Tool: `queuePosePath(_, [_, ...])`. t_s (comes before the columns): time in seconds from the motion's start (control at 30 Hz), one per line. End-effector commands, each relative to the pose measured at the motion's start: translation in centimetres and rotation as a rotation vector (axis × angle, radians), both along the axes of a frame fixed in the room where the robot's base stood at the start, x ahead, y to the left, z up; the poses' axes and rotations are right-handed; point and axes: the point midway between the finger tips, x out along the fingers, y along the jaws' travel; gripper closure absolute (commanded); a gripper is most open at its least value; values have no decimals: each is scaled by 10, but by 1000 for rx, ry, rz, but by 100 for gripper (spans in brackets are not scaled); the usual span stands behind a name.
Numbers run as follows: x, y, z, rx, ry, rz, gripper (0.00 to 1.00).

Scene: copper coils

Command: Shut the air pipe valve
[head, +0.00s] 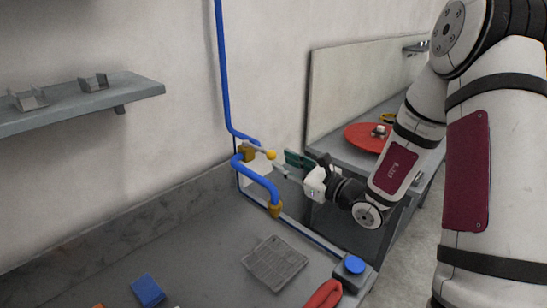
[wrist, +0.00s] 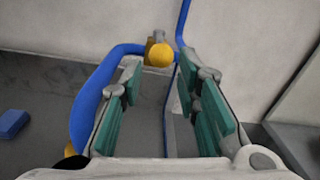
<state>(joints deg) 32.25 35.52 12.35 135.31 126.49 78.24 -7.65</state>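The blue air pipe (head: 224,80) runs down the wall and bends out over the bench; it also shows in the wrist view (wrist: 92,98). Its brass valve (head: 248,153) has a grey lever (head: 258,148) with a yellow knob (head: 271,155) at its end, pointing toward my gripper. My gripper (head: 287,168) is just right of the knob and apart from it. In the wrist view the green finger pads (wrist: 165,95) are spread wide with nothing between them. The yellow knob (wrist: 159,55) lies ahead, beyond the fingertips. The lever behind the knob is mostly hidden there.
The bench (head: 190,245) below holds a grey grate (head: 275,263), a blue block (head: 147,290), a blue button box (head: 354,267) and a red item (head: 322,297). A shelf (head: 130,90) is on the left wall. A red disc (head: 365,138) lies on the right table.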

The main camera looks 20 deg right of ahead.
Motion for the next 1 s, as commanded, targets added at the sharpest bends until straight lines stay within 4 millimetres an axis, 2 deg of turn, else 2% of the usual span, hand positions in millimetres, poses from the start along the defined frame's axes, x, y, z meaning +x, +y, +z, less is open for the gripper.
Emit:
queuePosePath(0.1, [-16,-11,0,0,0,-3,70])
queuePosePath(0.3, [-31,-19,0,0,1,-1,70])
queuePosePath(0.8, [-33,-19,0,0,1,0,70])
queuePosePath(0.93, [-37,-6,10,-30,-13,54,70])
queuePosePath(1.0, [-46,15,22,-76,-32,135,70])
